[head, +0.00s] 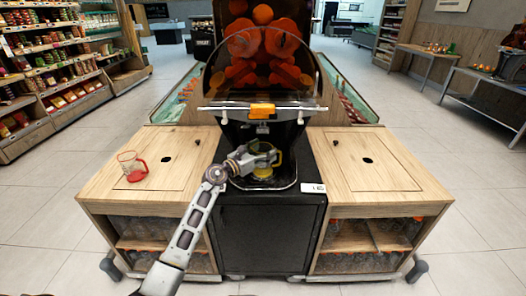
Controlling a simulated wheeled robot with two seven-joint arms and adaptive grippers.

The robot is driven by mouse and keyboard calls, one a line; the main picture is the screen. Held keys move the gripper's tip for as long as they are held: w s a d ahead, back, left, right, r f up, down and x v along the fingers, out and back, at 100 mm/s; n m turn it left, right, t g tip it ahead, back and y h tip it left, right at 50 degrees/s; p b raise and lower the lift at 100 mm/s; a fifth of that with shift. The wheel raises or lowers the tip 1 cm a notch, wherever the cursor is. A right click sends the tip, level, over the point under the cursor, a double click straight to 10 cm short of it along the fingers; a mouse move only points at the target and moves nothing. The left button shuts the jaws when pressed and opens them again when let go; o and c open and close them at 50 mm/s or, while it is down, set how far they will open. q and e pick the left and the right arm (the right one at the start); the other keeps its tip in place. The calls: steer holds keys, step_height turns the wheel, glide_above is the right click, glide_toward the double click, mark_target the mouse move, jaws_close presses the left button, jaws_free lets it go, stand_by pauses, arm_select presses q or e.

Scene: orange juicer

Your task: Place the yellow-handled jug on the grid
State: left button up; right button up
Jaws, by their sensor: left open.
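The yellow-handled jug (262,173) is clear with yellow parts and appears upright over the grid at the foot of the juicer, under the spout. The grid lies in the black drip tray (284,183); the jug covers much of it, so contact is hard to judge. My left gripper (271,155) is open, right at the jug near its yellow handle, and hides part of it. I cannot tell whether its fingers touch the jug. My right gripper is out of view.
The orange juicer (262,70) stands between two wooden counters. A red-handled jug (132,168) is on the left counter (180,185). The right counter (385,185) is mostly clear, with a hole and a small dark item. A small white card (313,188) is right of the tray.

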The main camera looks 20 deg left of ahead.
mark_target(256, 154)
arm_select(q)
steer(key=shift+r, duration=0.15)
steer(key=shift+v, duration=0.85)
steer(key=shift+p+v, duration=0.3)
steer(key=shift+v, duration=4.85)
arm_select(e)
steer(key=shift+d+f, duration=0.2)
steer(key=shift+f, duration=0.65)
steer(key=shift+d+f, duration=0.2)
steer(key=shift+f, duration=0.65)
